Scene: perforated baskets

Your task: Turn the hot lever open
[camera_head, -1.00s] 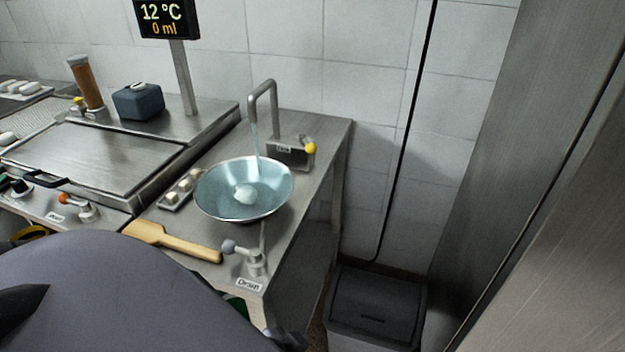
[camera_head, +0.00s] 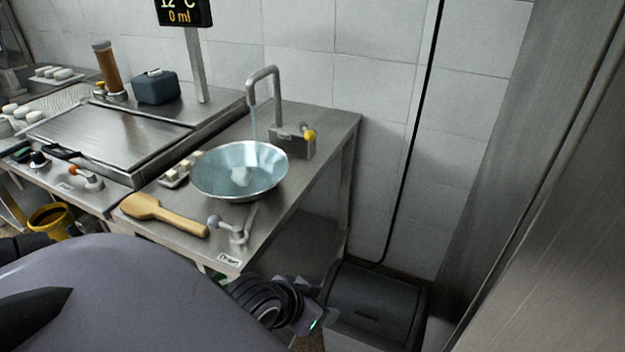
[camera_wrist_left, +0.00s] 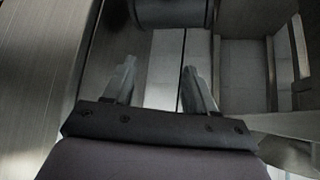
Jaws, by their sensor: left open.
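A tap with a grey spout (camera_head: 265,75) stands at the back of the counter, with a small box at its base carrying a yellow-knobbed lever (camera_head: 308,135). Its label is too small to read now. A lever with an orange-red knob (camera_head: 78,170) is on the front panel at the left, its label also unreadable. I cannot tell which lever is the hot one. A thin stream falls from the spout into the metal bowl (camera_head: 212,185). My left gripper (camera_wrist_left: 160,75) is open and empty in the left wrist view, apart from any lever. My right gripper is not in view.
A grey-knobbed lever labelled Drain (camera_head: 236,232) is at the counter's front corner. A wooden paddle (camera_head: 165,215) lies beside it. A dark bin (camera_head: 375,305) stands on the floor to the right. A metal panel (camera_head: 530,150) closes off the right side.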

